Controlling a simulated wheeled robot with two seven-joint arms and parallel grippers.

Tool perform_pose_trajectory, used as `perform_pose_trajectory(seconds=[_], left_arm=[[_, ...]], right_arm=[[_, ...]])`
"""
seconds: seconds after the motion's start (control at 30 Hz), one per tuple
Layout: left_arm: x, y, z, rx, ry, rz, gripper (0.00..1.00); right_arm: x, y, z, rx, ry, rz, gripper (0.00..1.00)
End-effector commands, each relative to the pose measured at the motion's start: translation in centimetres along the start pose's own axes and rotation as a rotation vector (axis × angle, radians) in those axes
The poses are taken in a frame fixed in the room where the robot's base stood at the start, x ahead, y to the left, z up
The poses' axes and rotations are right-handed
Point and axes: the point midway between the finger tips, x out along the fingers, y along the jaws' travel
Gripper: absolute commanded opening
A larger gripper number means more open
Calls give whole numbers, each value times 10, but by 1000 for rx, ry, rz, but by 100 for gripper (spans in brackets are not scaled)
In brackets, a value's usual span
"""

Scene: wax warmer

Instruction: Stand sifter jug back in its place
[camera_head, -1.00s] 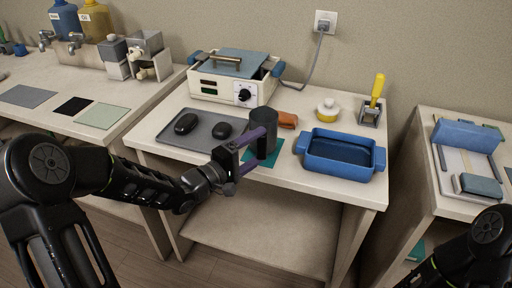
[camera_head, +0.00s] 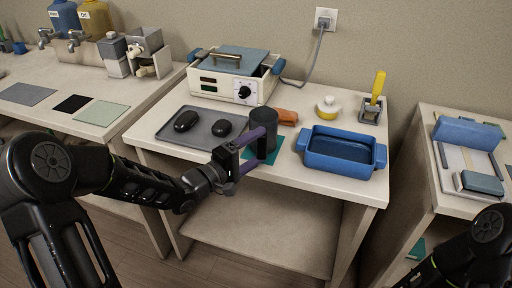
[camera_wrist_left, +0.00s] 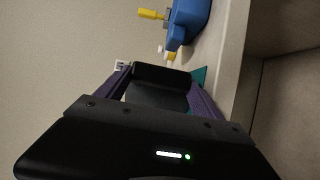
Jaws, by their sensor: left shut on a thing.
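The sifter jug, a dark grey cylinder (camera_head: 264,124), stands upright at the front of the middle table, on or just over a teal mat (camera_head: 274,153). My left gripper (camera_head: 260,145) reaches it from the left, with its purple fingers on either side, shut on the jug. In the left wrist view the dark jug (camera_wrist_left: 160,92) fills the space between the fingers, with a strip of the teal mat (camera_wrist_left: 199,76) beside it. Whether the jug's base touches the mat is hard to tell. My right gripper is out of view; only part of that arm shows at bottom right.
A blue tray (camera_head: 309,164) stands close to the jug's right. The table's front edge is near.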

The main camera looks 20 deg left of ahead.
Motion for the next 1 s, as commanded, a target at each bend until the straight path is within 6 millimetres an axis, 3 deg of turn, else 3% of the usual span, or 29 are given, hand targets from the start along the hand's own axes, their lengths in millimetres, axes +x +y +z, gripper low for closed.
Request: perform_pose_trajectory(seconds=[0.03,0.07,0.1,0.33,1.0], left_arm=[[0,0,0,0,0,1,4],[0,0,0,0,0,1,77],[0,0,0,0,0,1,81],[0,0,0,0,0,0,99],[-1,-2,0,-2,0,-6,100]], right_arm=[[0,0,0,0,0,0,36],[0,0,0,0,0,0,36],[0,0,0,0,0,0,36],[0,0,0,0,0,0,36],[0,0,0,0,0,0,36]])
